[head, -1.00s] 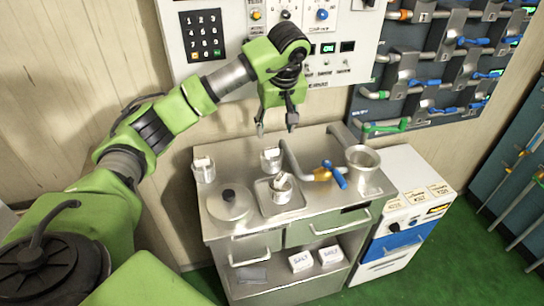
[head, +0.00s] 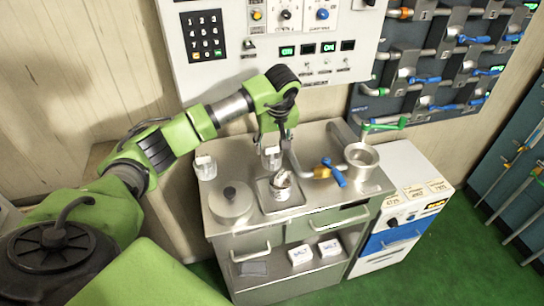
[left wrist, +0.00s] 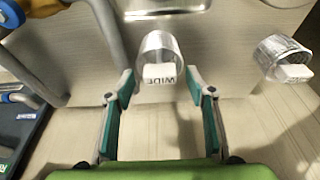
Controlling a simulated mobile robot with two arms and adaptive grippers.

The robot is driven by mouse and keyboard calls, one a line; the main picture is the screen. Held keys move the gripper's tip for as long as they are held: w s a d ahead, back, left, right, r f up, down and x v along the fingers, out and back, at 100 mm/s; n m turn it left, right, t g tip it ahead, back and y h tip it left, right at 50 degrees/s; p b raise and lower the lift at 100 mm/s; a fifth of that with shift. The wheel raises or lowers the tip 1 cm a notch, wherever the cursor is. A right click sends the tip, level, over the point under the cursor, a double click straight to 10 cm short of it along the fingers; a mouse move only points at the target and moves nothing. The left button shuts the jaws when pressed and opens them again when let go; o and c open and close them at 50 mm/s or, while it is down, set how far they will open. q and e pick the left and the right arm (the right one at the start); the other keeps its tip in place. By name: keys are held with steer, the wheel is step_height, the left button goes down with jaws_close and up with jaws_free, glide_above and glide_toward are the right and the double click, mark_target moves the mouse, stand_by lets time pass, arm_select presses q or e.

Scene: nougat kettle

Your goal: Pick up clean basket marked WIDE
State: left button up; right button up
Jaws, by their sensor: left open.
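In the head view this basket (head: 271,161) stands at the back of the metal cart top, partly hidden by my gripper. My left gripper (head: 270,150) comes down over it from above. In the wrist view the left gripper's fingers (left wrist: 160,84) are apart, one on each side of the basket, with gaps showing. My right gripper is not in view.
A similar basket (head: 205,168) stands to the left; it also shows in the wrist view (left wrist: 283,60).

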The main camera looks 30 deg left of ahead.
arm_select(q)
jaws_close()
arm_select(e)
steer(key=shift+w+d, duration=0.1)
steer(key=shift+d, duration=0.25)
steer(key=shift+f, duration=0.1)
